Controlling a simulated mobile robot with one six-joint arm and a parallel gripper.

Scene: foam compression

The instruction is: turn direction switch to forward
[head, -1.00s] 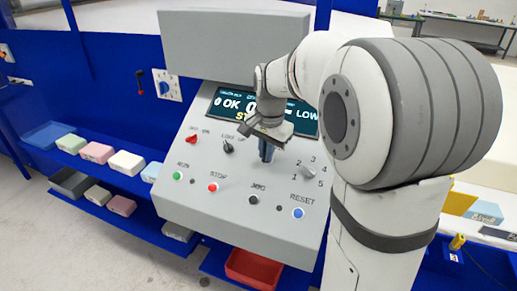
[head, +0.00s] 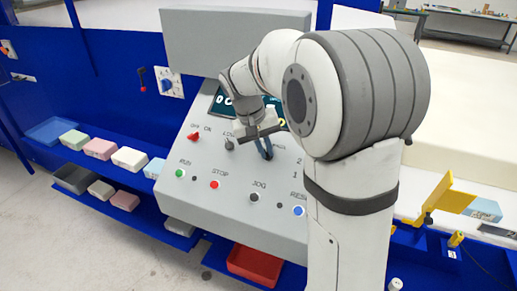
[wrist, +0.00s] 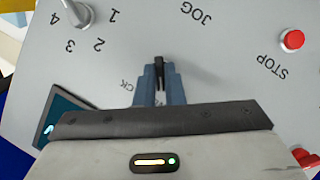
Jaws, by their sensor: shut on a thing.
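The grey control panel (head: 235,190) stands in the middle of the head view. My gripper (head: 266,154) is at its face, right of the LOW-labelled black knob (head: 229,143). In the wrist view my gripper's blue fingers (wrist: 158,76) are closed around a slim black lever (wrist: 158,64), the direction switch. A label ending in CK is partly covered beside the fingers. The lever's base and any label on its other side are hidden, so I cannot tell its exact setting. In the head view the switch is hidden by the gripper.
The numbered rotary knob (wrist: 76,14) and the red STOP button (wrist: 292,39) are near the fingers. A red switch (head: 194,136), green RUN button (head: 180,173) and blue RESET button (head: 299,211) are on the panel. The display (head: 222,104) is partly behind my arm.

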